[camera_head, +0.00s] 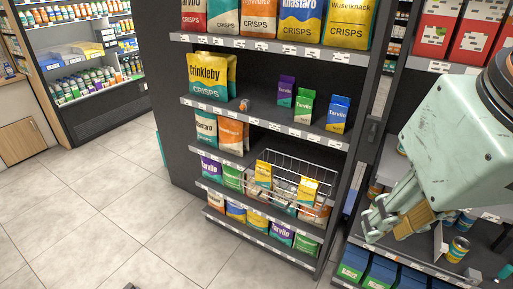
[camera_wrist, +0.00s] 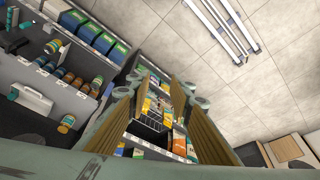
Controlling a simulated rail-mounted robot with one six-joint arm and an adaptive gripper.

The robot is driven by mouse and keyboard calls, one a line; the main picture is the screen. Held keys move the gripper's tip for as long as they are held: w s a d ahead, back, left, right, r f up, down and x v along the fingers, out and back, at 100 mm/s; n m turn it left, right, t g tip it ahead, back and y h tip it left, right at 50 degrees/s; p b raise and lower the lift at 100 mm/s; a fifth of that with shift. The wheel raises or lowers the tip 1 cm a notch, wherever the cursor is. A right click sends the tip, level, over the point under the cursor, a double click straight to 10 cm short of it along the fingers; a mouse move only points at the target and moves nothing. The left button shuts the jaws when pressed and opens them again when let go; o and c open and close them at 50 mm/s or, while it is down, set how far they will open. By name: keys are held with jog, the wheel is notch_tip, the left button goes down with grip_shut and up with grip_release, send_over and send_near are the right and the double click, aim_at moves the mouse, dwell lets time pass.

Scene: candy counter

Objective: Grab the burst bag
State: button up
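Bags stand on the shelves of a dark rack. I cannot tell that any of them is burst. A large yellow Crinkley crisps bag (camera_head: 207,76) stands at the left of the upper shelf, with a small orange item (camera_head: 244,105) beside it. Small purple (camera_head: 286,91), green (camera_head: 303,105) and blue (camera_head: 338,113) Tarvito bags stand to the right. Yellow bags (camera_head: 263,173) show at the wire basket (camera_head: 272,154). My gripper (camera_head: 378,222) is right of the rack, apart from the bags. In the wrist view its tan fingers (camera_wrist: 157,82) are spread with nothing held between them.
A second shelf unit at the right holds cans (camera_head: 458,249) and green boxes (camera_head: 353,263) close to my gripper. A dark upright (camera_head: 372,130) divides the two units. The tiled floor (camera_head: 100,215) at the left is clear.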

jog(key=shift+o, duration=0.4)
jog(key=o, duration=0.3)
jog(key=shift+w, duration=0.1)
